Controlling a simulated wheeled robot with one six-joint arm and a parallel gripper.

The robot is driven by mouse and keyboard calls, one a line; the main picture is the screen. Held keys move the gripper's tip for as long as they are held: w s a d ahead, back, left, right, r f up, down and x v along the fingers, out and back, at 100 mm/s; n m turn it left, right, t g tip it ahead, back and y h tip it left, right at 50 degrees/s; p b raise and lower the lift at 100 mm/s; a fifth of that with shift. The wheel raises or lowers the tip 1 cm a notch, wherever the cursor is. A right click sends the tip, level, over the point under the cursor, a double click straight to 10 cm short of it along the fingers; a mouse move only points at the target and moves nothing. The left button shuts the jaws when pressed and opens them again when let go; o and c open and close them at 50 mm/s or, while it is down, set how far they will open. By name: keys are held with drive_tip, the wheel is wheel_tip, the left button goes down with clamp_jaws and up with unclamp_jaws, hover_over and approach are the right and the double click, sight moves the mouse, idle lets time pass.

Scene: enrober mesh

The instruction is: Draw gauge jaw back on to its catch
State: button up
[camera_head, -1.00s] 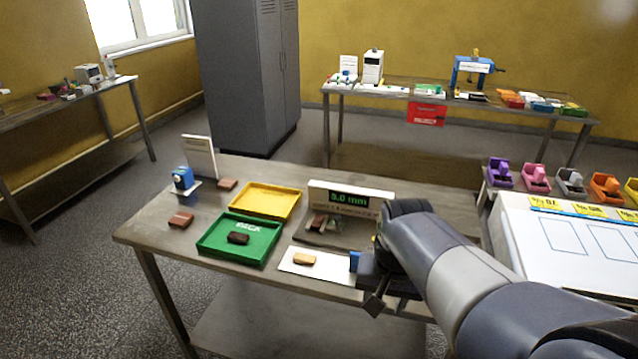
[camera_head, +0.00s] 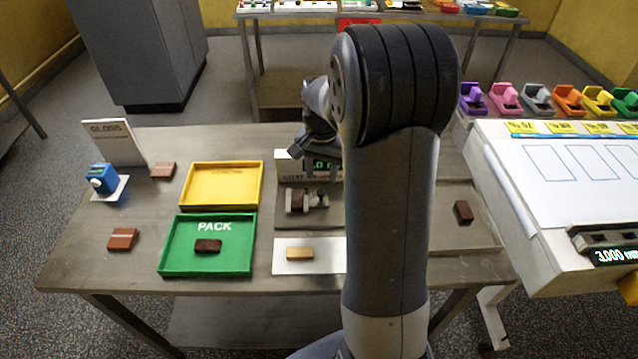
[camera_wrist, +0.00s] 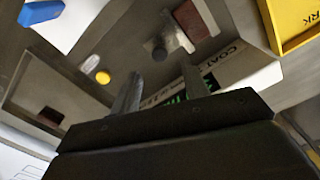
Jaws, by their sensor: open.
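The gauge (camera_head: 282,216) stands on the table just left of my arm, its display (camera_head: 322,165) partly covered by my gripper. A brown piece (camera_head: 297,200) sits at its pale jaw, with a dark round knob (camera_head: 323,194) to the right. In the wrist view the dark knob (camera_wrist: 159,51) and brown piece (camera_wrist: 193,18) lie beyond my fingertips. My gripper (camera_wrist: 158,78) is open, its two fingers apart with nothing between them. In the head view my gripper (camera_head: 308,168) hangs over the gauge's back. I cannot make out the catch.
A green tray (camera_head: 165,245) holding a dark piece and a yellow tray (camera_head: 187,186) lie left of the gauge. A white card (camera_head: 281,266) with a tan piece is in front. A grey tray (camera_head: 447,236) with a brown piece is right of my arm.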

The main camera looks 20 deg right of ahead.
sight(321, 191)
wheel_tip(321, 191, down, 6)
drive_tip(key=shift+r, duration=0.1)
drive_tip(key=shift+c, duration=0.3)
clamp_jaws()
idle(0.3)
